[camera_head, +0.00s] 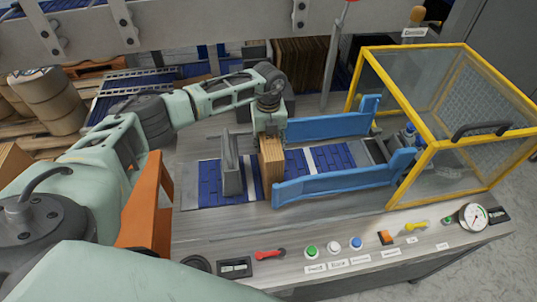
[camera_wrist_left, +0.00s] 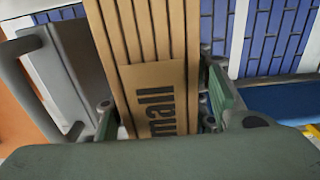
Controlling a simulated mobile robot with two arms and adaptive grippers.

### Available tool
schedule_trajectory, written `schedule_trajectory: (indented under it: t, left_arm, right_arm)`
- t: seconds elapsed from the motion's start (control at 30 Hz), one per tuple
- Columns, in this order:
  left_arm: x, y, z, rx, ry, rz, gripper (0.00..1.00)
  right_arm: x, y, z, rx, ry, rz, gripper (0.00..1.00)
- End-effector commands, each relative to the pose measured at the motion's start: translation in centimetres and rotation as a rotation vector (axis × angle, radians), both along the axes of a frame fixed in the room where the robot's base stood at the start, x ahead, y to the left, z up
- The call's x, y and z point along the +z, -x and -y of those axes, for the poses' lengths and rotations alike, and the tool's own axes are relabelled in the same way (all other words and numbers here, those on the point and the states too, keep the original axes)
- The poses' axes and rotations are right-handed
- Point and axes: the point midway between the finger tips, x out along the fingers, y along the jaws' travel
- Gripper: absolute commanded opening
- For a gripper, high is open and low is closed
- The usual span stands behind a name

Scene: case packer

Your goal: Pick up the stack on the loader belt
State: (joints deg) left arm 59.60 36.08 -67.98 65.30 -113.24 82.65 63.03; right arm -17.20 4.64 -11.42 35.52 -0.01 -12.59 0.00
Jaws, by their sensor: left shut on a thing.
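The stack (camera_head: 271,160) is a block of flat brown cardboard blanks standing upright on the blue loader belt (camera_head: 330,157). In the left wrist view the stack (camera_wrist_left: 150,70) shows several parallel layers and a front face printed with "mall". My left gripper (camera_head: 269,137) is above the stack with its fingers down around its top. In the left wrist view the gripper (camera_wrist_left: 165,118) has a green-padded finger on each side of the stack, shut on it. The stack's lower end is hidden in the wrist view. My right gripper is not in view.
A grey upright plate (camera_head: 231,165) stands just left of the stack. Blue guide rails (camera_head: 345,184) run along the belt to the right. A yellow-framed guard (camera_head: 440,110) stands at the right. Buttons and levers (camera_head: 334,248) line the front panel.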

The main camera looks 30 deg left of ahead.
Motion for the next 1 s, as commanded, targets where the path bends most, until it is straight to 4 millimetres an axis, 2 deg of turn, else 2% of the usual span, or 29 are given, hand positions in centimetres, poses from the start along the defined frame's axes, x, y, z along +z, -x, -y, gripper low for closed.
schedule_trajectory:
  t: [0.03, 0.3, 0.77, 0.87, 1.0]
  left_arm:
    - [0.1, 0.0, 0.0, 0.000, 0.001, 0.001, 0.22]
    - [0.1, 0.0, 0.0, 0.000, 0.001, 0.001, 0.00]
    - [0.5, -0.1, 0.0, 0.000, 0.002, 0.004, 0.00]
    - [1.5, -0.2, 0.1, 0.000, 0.002, 0.005, 0.00]
    - [4.2, -0.3, 0.0, -0.001, 0.002, 0.009, 0.00]
  right_arm:
    - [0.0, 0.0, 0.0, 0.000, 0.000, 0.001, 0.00]
    - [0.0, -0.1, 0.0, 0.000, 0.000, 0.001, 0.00]
    - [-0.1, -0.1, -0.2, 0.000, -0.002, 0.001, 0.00]
    - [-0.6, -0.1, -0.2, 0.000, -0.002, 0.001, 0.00]
    - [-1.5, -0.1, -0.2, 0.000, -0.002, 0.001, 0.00]
